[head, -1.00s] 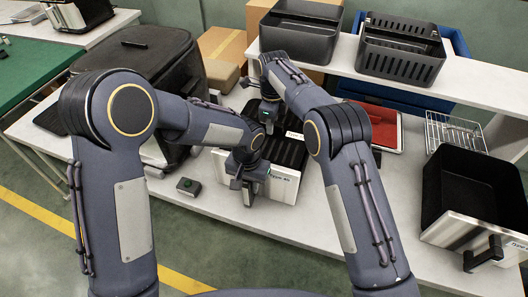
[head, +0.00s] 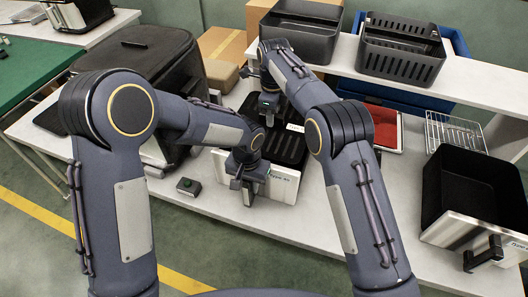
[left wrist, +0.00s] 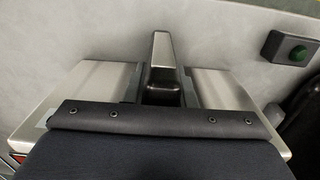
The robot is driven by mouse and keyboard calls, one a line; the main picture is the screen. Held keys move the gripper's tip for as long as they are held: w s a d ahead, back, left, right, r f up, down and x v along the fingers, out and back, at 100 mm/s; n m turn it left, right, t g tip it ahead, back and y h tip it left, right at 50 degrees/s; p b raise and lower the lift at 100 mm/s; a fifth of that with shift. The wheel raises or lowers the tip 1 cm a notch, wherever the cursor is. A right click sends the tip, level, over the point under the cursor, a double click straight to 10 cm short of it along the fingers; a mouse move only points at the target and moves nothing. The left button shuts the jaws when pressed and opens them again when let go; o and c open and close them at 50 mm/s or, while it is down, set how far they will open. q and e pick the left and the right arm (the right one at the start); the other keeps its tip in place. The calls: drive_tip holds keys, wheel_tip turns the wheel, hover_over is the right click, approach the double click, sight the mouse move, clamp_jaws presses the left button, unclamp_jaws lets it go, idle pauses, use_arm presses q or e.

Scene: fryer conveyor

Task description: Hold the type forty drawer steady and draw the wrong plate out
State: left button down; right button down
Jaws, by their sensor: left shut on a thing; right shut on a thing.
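The type forty drawer (head: 284,185) stands on the white table, its silver front with printed lettering facing me. My left gripper (head: 246,184) is shut on its handle; the left wrist view shows the silver front (left wrist: 75,105) on both sides of the handle (left wrist: 163,60), with my wrist hiding the lower part. The black ribbed plate (head: 290,150) with a white label is at the drawer's opening, tilted and raised at its far end. My right gripper (head: 269,112) is shut on its far end. My forearm hides part of the plate and drawer.
A small box with a green button (head: 188,186) lies left of the drawer; it also shows in the left wrist view (left wrist: 290,48). A black fryer body (head: 150,75) stands behind left. Another black drawer (head: 470,190) and a wire rack (head: 455,130) are at right. Slotted baskets (head: 400,50) stand on the shelf.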

drive_tip(key=shift+r, duration=0.1)
drive_tip(key=shift+r, duration=1.45)
use_arm(q)
drive_tip(key=c, duration=1.1)
unclamp_jaws()
drive_tip(key=shift+r, duration=0.1)
